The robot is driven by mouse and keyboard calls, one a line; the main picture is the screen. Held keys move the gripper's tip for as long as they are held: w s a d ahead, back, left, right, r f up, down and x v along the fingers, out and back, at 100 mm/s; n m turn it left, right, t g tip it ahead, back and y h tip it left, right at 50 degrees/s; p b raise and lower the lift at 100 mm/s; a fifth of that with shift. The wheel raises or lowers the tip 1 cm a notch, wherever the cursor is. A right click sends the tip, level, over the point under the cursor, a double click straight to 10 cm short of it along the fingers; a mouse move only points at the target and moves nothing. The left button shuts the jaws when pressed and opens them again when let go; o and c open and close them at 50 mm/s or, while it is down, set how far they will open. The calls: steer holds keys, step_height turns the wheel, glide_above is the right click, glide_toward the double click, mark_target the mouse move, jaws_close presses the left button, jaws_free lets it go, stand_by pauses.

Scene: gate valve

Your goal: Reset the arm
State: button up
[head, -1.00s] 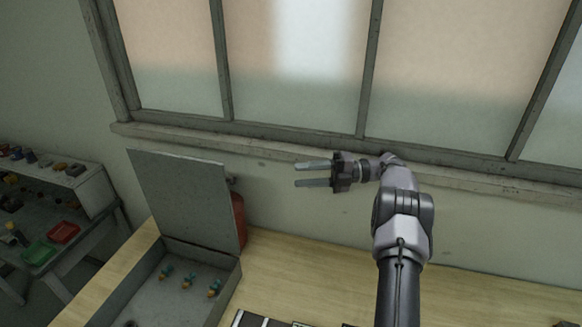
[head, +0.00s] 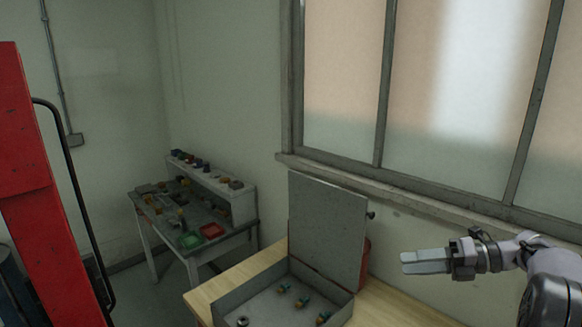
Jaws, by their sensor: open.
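My gripper (head: 428,261) is at the right of the head view, its fingers pointing left. It is empty and apart from everything around it. It is to the right of the raised lid of a grey metal box (head: 252,301), in front of the wall below the window. My arm runs out of the picture at the lower right. No gate valve shows clearly in this view.
The open box stands on a wooden table (head: 204,296) and holds several small teal and orange pieces (head: 302,303). A red object (head: 366,254) is partly hidden behind the lid. A cluttered workbench (head: 246,207) stands at the back left. A tall red cabinet (head: 40,190) is far left.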

steer(key=s+a+f+n+g+h+b, duration=0.1)
steer(key=s+a+f+n+h+b, duration=0.3)
steer(key=s+a+n+b, duration=0.35)
steer(key=s+a+f+n+g+h+b, duration=0.1)
steer(key=s+a+f+n+h+b, duration=0.25)
steer(key=s+a+n+b, duration=0.35)
steer(key=s+a+f+n+t+h+b, duration=0.2)
steer(key=s+f+n+b, duration=0.2)
steer(key=s+f+n, duration=0.3)
steer(key=s+a+f+n+t+h+b, duration=0.1)
steer(key=s+a+f+n+h+b, duration=0.1)
steer(key=s+f+n+b, duration=0.3)
steer(key=s+f+n, duration=0.3)
steer(key=s, duration=0.2)
steer(key=shift+s+f+n+t+h, duration=0.25)
steer(key=shift+f+n+t+h, duration=0.05)
steer(key=shift+n+t+h, duration=0.1)
